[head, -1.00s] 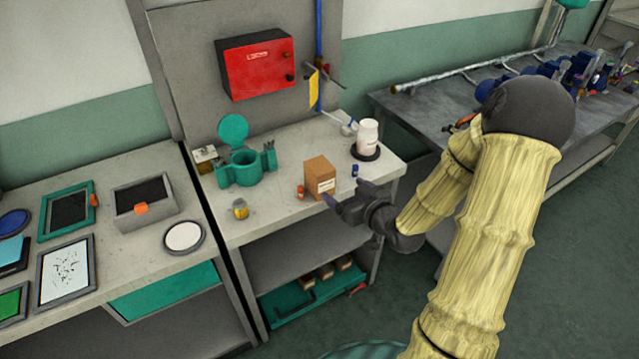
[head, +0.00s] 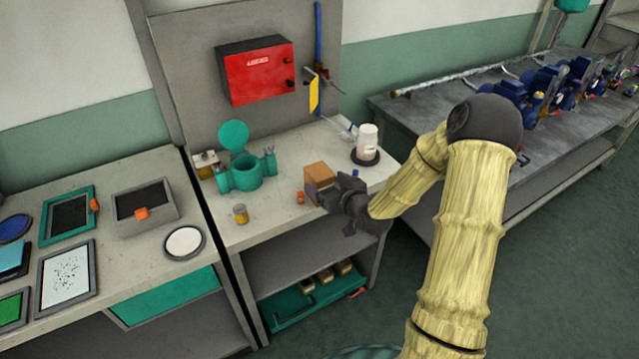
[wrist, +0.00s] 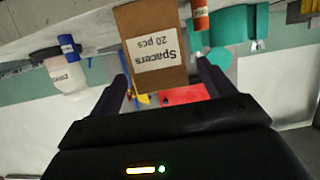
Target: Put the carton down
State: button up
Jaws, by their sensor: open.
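The brown carton (head: 319,172) stands on the grey bench in the head view. In the wrist view the carton (wrist: 155,48) appears upside down, with a white label reading "Spacers 20 pcs". My gripper (head: 327,187) is open at the near side of the carton and hides its lower front in the head view. In the wrist view the two fingers of my gripper (wrist: 163,76) are apart, one toward each side of the carton. I cannot tell whether either finger touches it.
A small orange container (head: 300,197) stands close left of the carton, and a small blue one (head: 355,174) to its right. A white jar (head: 367,142) on a dark disc is behind right.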

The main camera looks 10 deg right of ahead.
jog(key=x, duration=0.4)
jog(key=shift+w+a, duration=0.1)
jog(key=shift+w, duration=0.25)
jog(key=c, duration=1.3)
notch_tip(320, 180, up, 10)
jog(key=shift+r+p, duration=0.1)
jog(key=shift+p, duration=0.35)
jog(key=shift+c, duration=0.2)
